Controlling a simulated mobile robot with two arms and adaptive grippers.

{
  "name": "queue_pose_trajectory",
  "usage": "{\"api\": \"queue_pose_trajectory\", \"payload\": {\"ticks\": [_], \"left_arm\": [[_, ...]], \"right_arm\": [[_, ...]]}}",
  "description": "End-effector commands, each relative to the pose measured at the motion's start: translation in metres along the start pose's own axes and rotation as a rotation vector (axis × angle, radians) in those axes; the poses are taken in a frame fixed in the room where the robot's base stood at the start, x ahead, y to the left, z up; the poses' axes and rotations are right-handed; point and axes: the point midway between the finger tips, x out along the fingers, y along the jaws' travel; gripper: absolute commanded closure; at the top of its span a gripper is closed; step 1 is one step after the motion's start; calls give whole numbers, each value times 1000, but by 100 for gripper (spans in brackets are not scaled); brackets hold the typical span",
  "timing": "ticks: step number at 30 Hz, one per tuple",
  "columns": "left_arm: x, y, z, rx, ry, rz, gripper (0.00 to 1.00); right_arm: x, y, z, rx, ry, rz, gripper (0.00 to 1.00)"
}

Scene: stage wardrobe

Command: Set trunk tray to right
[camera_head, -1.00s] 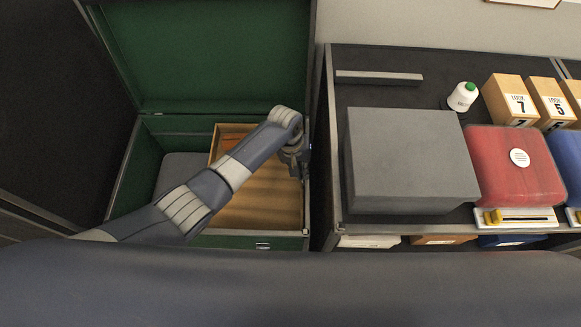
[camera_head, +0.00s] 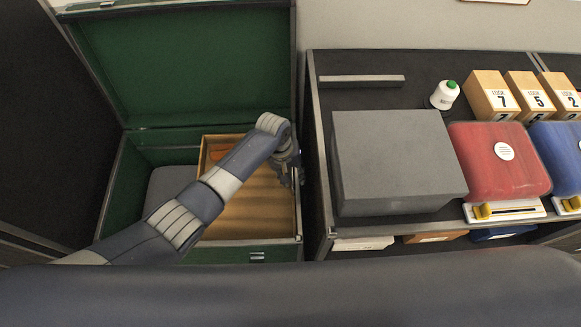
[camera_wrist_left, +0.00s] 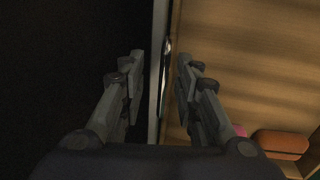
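The open green trunk (camera_head: 116,180) stands at left in the head view, its lid (camera_head: 185,65) raised. The wooden trunk tray (camera_head: 245,222) sits inside at the trunk's right side, against or close to the right wall. My left forearm crosses over it and hides part of it. My left gripper (camera_head: 291,174) is at the tray's right edge. In the left wrist view its fingers (camera_wrist_left: 158,75) are apart, one on each side of a thin upright edge, with the tray floor (camera_wrist_left: 245,65) to the right. Contact with the edge is not clear. My right gripper is not in view.
A grey cushion-like item (camera_head: 170,190) lies in the trunk's left part. A reddish-brown item (camera_wrist_left: 280,144) lies in the tray.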

Motion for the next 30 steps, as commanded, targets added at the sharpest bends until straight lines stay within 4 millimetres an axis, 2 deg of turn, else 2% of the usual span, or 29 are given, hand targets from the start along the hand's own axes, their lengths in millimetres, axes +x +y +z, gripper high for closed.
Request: {"api": "queue_pose_trajectory", "payload": {"ticks": [7,19,24,30], "left_arm": [[-29,0,-1,2,4,1,70],[-100,2,-1,1,3,2,70],[-114,2,0,1,0,0,70],[-116,2,0,1,0,1,70]], "right_arm": [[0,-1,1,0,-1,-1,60],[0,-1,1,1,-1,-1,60],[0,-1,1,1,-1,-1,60],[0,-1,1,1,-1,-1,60]]}}
